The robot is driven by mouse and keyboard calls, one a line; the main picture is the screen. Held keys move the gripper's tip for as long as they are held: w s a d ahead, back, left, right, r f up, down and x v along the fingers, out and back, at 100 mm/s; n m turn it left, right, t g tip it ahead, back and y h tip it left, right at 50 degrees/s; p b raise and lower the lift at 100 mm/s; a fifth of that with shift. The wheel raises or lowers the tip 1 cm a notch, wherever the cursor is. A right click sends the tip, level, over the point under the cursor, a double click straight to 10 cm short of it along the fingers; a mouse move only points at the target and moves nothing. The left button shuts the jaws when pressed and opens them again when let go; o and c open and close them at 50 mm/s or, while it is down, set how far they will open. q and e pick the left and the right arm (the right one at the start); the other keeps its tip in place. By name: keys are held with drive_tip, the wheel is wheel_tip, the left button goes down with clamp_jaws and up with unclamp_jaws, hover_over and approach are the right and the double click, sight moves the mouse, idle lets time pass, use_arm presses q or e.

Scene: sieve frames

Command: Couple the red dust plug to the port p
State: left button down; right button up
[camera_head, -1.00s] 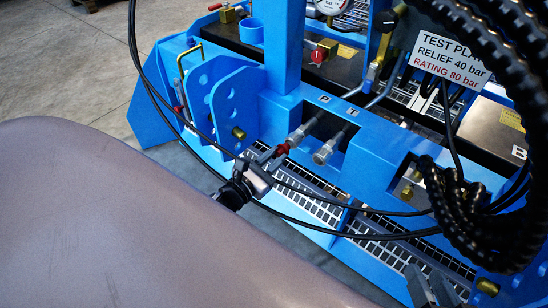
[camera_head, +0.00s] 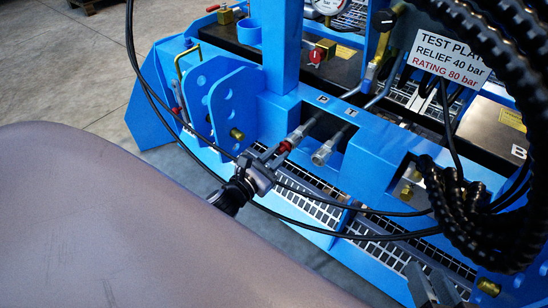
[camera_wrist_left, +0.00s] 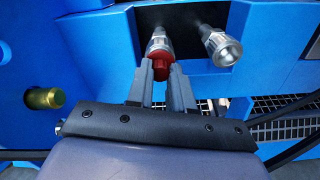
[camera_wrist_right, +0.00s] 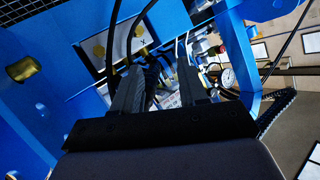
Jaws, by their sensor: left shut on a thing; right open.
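The red dust plug (camera_head: 285,147) is between the fingers of my left gripper (camera_head: 271,157), which is shut on it. In the left wrist view the plug (camera_wrist_left: 159,66) lies in line with the metal coupling of port P (camera_wrist_left: 158,42) and meets its open end. I cannot tell how far it is inside. In the head view the port P coupling (camera_head: 298,136) sticks out of the blue block under the letter P. My right gripper (camera_head: 430,287) is open and empty at the lower right; its fingers also show in the right wrist view (camera_wrist_right: 157,80).
The port T coupling (camera_head: 325,153) stands just right of port P. Black cables (camera_head: 300,214) cross below my left gripper. Thick black hoses (camera_head: 455,205) hang at the right. A blue bracket with holes (camera_head: 232,105) stands left of the ports.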

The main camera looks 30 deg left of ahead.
use_arm(q)
drive_tip(key=shift+w, duration=0.45)
drive_tip(key=c, duration=0.9)
unclamp_jaws()
use_arm(e)
drive_tip(key=shift+s+f, duration=0.2)
drive_tip(key=shift+f, duration=0.2)
drive_tip(key=shift+d, duration=0.1)
